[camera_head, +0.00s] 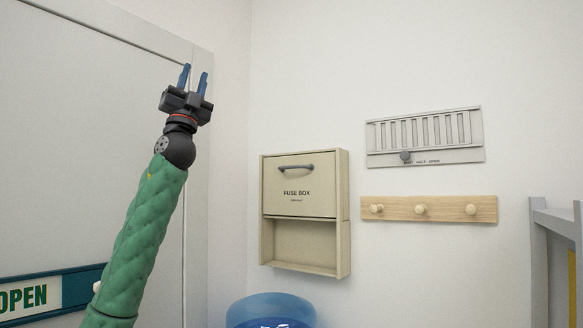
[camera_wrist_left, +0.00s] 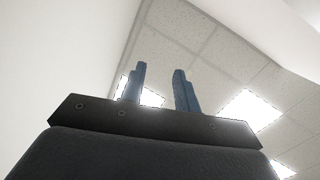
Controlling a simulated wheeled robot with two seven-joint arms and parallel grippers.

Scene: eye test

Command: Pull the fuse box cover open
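The beige fuse box (camera_head: 342,212) is fixed to the wall in the middle of the head view. Its cover (camera_head: 297,203), lettered "FUSE BOX", spans the upper part and has a dark grey bar handle (camera_head: 296,169) near its top. Below the cover is an open recess that looks empty. My left gripper (camera_head: 195,75) points up, to the left of and above the box, apart from it. Its blue fingers stand apart with nothing between them. In the left wrist view the fingers (camera_wrist_left: 159,82) also show a gap, with ceiling behind. My right gripper is not in view.
A vent panel (camera_head: 470,127) with a slider knob and a wooden peg rail (camera_head: 445,209) are on the wall to the right. A blue bin (camera_head: 270,306) stands below the box. A grey shelf (camera_head: 556,222) is at the right edge. A door with an "OPEN" sign (camera_head: 75,287) is left.

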